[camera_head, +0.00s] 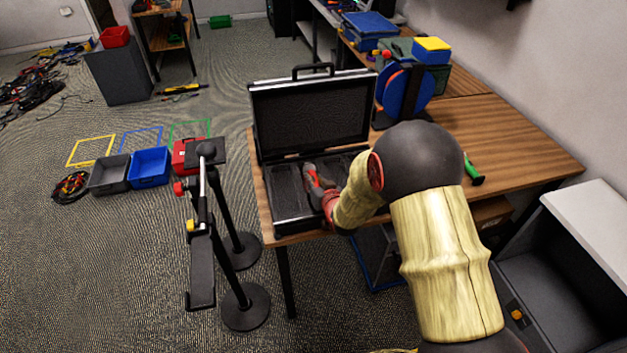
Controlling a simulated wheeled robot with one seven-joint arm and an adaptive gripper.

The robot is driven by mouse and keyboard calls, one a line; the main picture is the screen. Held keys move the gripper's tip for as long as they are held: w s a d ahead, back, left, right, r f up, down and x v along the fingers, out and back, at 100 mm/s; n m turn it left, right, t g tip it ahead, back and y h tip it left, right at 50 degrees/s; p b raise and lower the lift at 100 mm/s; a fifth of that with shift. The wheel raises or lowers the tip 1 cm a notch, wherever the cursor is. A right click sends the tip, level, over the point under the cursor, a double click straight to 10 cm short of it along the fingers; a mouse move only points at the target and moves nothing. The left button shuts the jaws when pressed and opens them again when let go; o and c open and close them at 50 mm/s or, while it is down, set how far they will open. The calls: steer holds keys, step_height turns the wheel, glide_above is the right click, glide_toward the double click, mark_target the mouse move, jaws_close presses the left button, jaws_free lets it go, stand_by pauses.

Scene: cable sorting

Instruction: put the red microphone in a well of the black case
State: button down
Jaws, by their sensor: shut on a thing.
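The black case (256,120) lies open on the wooden table, with its lid upright at the back. Its base has dark wells. My gripper (312,175) reaches over the base from the right, pointing down into the middle part. It is shut on the red microphone, of which only a small red part (313,179) shows between the fingers. The rest is hidden by the gripper and wrist. I cannot tell whether the microphone touches the well's floor.
A black stand (203,260) is left of the table. A blue reel (403,92) stands behind my arm, and a green-ended object (474,179) lies right of it. Bins, including a blue one (149,168), sit on the floor at left. The table's right side (520,150) is clear.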

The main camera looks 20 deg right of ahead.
steer(key=c, duration=1.6)
jaws_free()
steer(key=shift+o, duration=0.5)
